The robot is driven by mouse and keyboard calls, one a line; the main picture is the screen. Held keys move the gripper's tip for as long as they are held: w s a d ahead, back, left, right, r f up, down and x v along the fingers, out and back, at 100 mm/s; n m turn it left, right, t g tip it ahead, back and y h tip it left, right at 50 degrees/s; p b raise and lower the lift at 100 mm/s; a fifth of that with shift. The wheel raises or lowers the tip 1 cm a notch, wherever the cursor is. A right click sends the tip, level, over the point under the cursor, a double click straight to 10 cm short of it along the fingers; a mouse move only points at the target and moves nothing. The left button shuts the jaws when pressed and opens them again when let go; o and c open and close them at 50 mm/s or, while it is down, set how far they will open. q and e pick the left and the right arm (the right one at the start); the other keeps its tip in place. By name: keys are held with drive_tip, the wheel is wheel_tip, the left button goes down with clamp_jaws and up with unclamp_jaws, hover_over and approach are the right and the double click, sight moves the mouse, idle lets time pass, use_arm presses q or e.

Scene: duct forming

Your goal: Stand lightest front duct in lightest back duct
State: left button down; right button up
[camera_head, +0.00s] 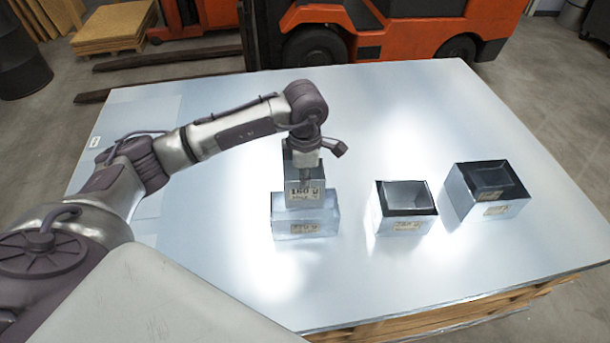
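A smaller metal duct labelled 160 g (292,198) stands upright at the larger left duct (320,221), whose label reads about 370 g. The small duct's lower part is hidden behind the larger duct's front wall, so it appears to be inside it. My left gripper (306,179) reaches down to the small duct's near wall and appears shut on it. A middle duct (390,223) with a dark open top stands to the right. My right gripper is not in view.
The ducts stand on a shiny metal table (400,120) with wide clear room behind and in front of them. Its wooden base (430,322) shows at the front edge. An orange forklift (400,35) stands behind the table.

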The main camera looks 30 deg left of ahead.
sight(305, 201)
use_arm(q)
drive_tip(key=shift+f+b, duration=0.7)
drive_tip(key=shift+f, duration=0.6)
wheel_tip(305, 201, down, 7)
drive_tip(key=b, duration=0.6)
drive_tip(key=shift+r, duration=0.15)
drive_tip(key=c, duration=1.2)
unclamp_jaws()
drive_tip(key=shift+c, duration=0.2)
drive_tip(key=shift+r, duration=0.1)
drive_tip(key=shift+r+p, duration=1.85)
drive_tip(key=shift+r, duration=1.65)
